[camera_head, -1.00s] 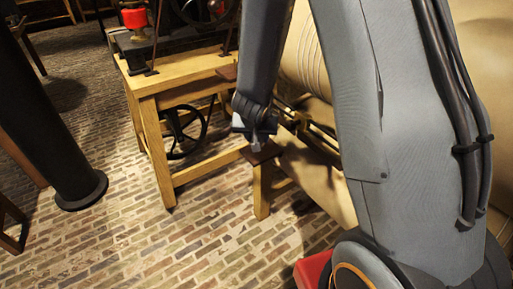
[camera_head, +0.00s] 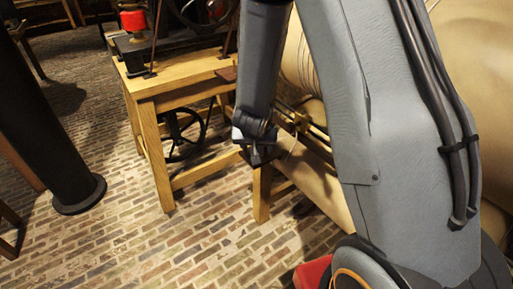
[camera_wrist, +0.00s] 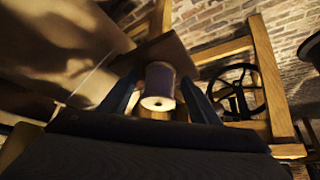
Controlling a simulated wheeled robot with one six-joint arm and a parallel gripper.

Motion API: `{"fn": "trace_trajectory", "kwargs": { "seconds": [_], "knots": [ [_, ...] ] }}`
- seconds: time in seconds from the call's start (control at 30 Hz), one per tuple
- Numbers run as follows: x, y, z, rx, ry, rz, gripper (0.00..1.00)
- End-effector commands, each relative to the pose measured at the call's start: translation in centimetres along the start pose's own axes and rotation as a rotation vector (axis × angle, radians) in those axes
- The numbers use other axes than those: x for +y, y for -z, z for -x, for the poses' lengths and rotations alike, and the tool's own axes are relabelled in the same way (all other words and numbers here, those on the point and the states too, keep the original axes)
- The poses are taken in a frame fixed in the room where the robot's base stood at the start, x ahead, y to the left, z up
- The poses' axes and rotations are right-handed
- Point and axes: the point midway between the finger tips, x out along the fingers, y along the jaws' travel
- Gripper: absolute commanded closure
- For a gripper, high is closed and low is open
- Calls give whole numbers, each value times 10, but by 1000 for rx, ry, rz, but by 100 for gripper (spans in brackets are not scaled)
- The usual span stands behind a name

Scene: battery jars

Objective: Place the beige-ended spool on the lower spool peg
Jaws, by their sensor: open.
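A spool (camera_wrist: 159,86) with a beige end and dark purple winding shows in the wrist view. Its beige end, with a hole in the middle, faces the camera. My gripper (camera_wrist: 160,79) is open, with one blue-grey finger on each side of the spool; I cannot tell whether either touches it. A dark brown board (camera_wrist: 172,47) lies behind the spool. In the head view my gripper (camera_head: 257,156) is low at the wooden bench's near right leg, and the spool cannot be made out there. I cannot make out the lower spool peg in either view.
A wooden bench (camera_head: 186,82) carries a dark machine and a red cylinder (camera_head: 134,21). A handwheel (camera_head: 183,134) is under it. A large beige roll or drum (camera_head: 300,65) stands close to the right. Brick floor (camera_head: 130,230) is clear at front left, beside a dark column (camera_head: 50,130).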

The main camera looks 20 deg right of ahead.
Motion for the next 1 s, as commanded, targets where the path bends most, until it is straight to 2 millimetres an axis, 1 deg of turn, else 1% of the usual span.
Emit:
{"fn": "trace_trajectory", "kwargs": {
  "seconds": [0.17, 0.27, 0.37, 0.6, 0.7, 0.8, 1.0],
  "knots": [
    [0, 2, 4, 1, 0, 0, 44],
    [0, 3, 14, 2, 1, 1, 44],
    [0, 3, 32, 2, 2, 1, 44],
    [0, 3, 84, 1, 2, 1, 44],
    [0, 3, 101, 1, 2, 1, 44],
    [0, 3, 113, 1, 1, 0, 44],
    [-2, 2, 126, -6, 19, 6, 44]
  ]
}}
